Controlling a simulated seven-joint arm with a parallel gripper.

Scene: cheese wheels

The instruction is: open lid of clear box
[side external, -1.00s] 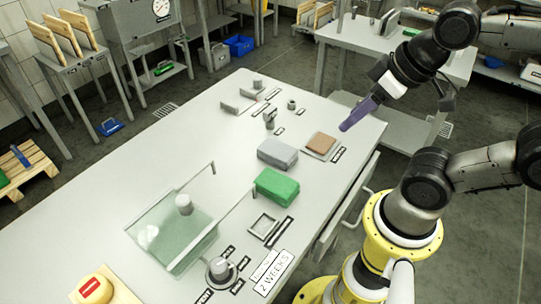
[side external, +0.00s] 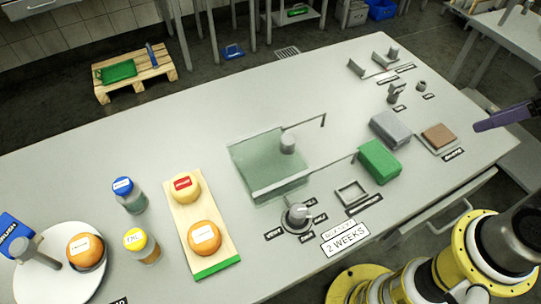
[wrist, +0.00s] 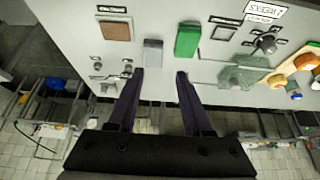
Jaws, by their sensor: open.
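The clear box (side external: 255,170) is a greenish see-through box on the middle of the white table in the side view. A grey knob (side external: 288,143) shows at its top right. Thin bars (side external: 313,122) extend from it to the right. Its clear lid is hard to make out against the table, and I cannot tell how it sits. The box also shows at right in the wrist view (wrist: 233,76). My gripper (wrist: 160,73) is open and empty, with purple fingers apart. In the side view its purple finger (side external: 503,118) is at the far right, well apart from the box.
A green block (side external: 380,160), a grey block (side external: 390,129) and a brown slab (side external: 438,136) lie between the box and my gripper. A grey dial (side external: 298,216) stands in front of the box. A board (side external: 181,211) with cheese wheels lies to its left.

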